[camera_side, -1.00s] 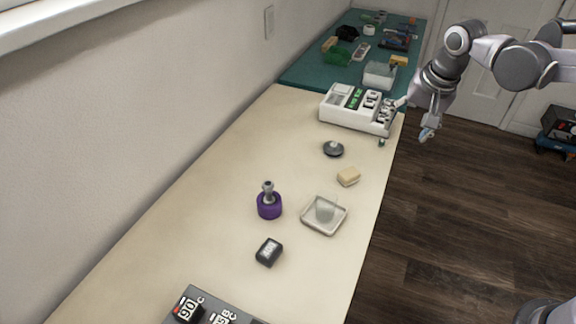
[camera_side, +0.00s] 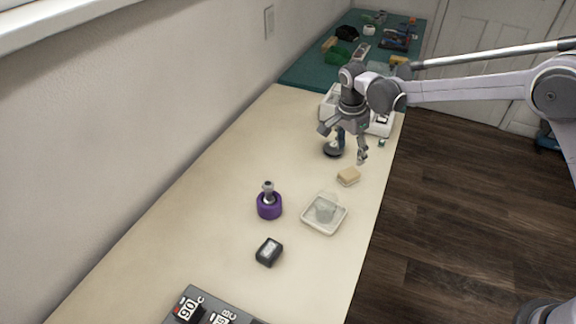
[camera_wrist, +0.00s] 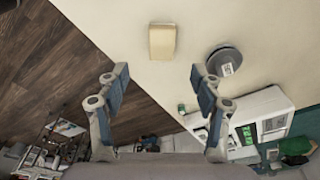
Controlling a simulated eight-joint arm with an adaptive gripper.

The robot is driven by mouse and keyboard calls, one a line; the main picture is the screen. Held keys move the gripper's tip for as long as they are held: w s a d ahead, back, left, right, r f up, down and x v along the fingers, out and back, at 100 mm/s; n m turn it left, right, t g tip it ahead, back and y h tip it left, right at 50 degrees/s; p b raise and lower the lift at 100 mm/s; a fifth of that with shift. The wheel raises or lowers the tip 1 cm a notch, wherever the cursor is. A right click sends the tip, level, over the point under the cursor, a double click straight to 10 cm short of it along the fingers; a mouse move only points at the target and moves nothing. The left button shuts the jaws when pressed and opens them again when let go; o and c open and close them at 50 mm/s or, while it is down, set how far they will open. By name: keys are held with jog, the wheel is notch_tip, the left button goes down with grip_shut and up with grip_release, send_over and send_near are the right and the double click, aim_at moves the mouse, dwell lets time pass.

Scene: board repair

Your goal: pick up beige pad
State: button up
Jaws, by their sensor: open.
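The beige pad (camera_side: 348,177) is a small block lying on the cream table near its right edge in the side view. It also shows at the top middle of the wrist view (camera_wrist: 162,41). My gripper (camera_side: 350,156) is above the table, just behind the pad in the side view. In the wrist view my gripper (camera_wrist: 158,78) has its two fingers spread wide with nothing between them. The pad lies beyond the fingertips, roughly centred between them, and nothing touches it.
A dark round lidded item (camera_side: 333,150) stands beside the pad; it also shows in the wrist view (camera_wrist: 225,61). A clear cup in a square dish (camera_side: 324,214), a purple-based bottle (camera_side: 269,205) and a dark box (camera_side: 269,252) stand nearer. A white device (camera_wrist: 262,118) stands behind.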

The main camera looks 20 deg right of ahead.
aim_at(349, 173)
jog(key=shift+w+d+f, duration=0.1)
jog(key=shift+d+f, duration=0.1)
jog(key=shift+f, duration=1.35)
jog(key=shift+w+d+f, duration=0.1)
jog(key=shift+d+f, duration=0.15)
jog(key=shift+f, duration=1.25)
jog(key=shift+w+d+f, duration=0.1)
jog(key=shift+d+f, duration=0.1)
jog(key=shift+f, duration=1.35)
jog(key=c, duration=1.1)
